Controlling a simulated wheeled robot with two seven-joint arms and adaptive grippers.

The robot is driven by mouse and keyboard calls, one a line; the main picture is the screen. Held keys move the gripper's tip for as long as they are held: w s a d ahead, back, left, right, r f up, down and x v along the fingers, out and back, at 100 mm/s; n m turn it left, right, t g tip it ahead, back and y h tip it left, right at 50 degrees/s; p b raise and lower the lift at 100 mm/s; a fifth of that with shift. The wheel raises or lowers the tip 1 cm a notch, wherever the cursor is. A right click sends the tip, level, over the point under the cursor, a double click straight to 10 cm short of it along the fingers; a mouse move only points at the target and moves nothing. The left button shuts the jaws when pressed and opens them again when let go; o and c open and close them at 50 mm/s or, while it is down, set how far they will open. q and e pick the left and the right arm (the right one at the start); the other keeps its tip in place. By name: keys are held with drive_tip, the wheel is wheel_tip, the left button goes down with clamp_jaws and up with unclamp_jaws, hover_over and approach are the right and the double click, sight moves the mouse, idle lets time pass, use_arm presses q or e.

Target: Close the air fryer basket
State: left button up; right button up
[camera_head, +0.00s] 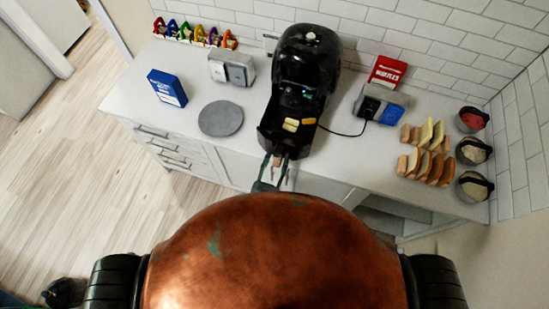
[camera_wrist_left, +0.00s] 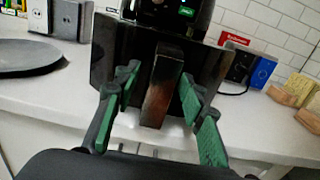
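The black air fryer (camera_head: 306,62) stands against the tiled wall on the white counter. Its basket (camera_head: 275,135) is pulled out toward me, with several yellow pieces of food (camera_head: 298,124) inside. The basket's front (camera_wrist_left: 107,50) and its brown handle (camera_wrist_left: 160,88) fill the middle of the left wrist view. My left gripper (camera_head: 275,164) is at the handle. In the left wrist view its green-padded fingers (camera_wrist_left: 158,98) are open, one on each side of the handle, with visible gaps. My right gripper is in neither view.
A grey round plate (camera_head: 221,118), a blue box (camera_head: 167,88) and a grey toaster (camera_head: 232,69) are left of the fryer. On the right are another appliance (camera_head: 380,104), a red box (camera_head: 388,72), bread slices in racks (camera_head: 426,165) and several bowls (camera_head: 473,151).

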use_arm(q)
drive_tip(key=shift+c, duration=0.6)
clamp_jaws()
